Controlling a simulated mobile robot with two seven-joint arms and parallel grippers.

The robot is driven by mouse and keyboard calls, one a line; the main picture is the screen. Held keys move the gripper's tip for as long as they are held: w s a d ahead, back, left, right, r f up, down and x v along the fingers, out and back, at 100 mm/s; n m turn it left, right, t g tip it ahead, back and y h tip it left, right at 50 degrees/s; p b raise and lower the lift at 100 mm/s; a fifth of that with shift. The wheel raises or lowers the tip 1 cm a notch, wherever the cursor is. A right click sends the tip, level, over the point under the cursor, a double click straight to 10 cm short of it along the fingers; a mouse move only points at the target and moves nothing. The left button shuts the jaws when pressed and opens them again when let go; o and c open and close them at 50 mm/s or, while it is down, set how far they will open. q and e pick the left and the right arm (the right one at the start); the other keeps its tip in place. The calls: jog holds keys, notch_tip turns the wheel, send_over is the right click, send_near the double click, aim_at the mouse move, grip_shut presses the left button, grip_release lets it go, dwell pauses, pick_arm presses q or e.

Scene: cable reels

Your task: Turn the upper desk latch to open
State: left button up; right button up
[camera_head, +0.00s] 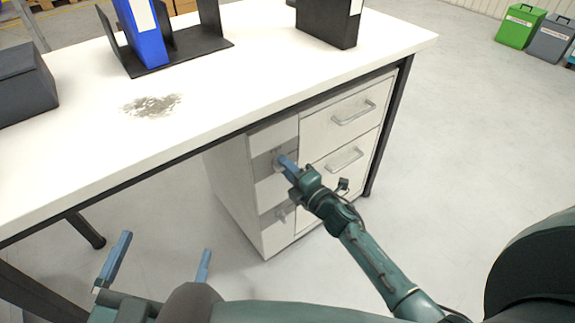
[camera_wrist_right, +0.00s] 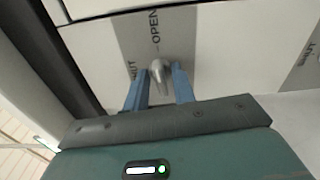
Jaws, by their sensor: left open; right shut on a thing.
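The upper desk latch (camera_wrist_right: 158,72) is a small grey metal handle on a grey plate, with OPEN and SHUT lettering. In the head view the plate (camera_head: 263,166) is on the upper part of the white drawer cabinet's narrow front. My right gripper (camera_head: 285,161) is at this latch, its blue fingers on either side of the handle and shut on it. In the wrist view the handle is between the two fingertips. The contact itself is partly hidden. My left gripper (camera_head: 160,262) is open and empty at the lower left, away from the cabinet.
The lower latch (camera_head: 284,212) sits below on the same cabinet. Drawers with handles (camera_head: 354,113) are to the right. The white desktop (camera_head: 230,75) overhangs the latch and carries a blue binder (camera_head: 142,35) and black boxes.

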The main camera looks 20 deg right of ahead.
jog(key=shift+m, duration=0.6)
pick_arm(q)
jog(key=shift+a, duration=0.1)
pick_arm(e)
jog(key=o, duration=0.7)
jog(key=shift+c, duration=0.2)
pick_arm(q)
jog(key=a+n+g+y+p, duration=0.1)
jog(key=y+p, duration=0.1)
jog(key=p, duration=0.1)
jog(key=shift+w, duration=0.2)
pick_arm(e)
jog(key=v, duration=1.3)
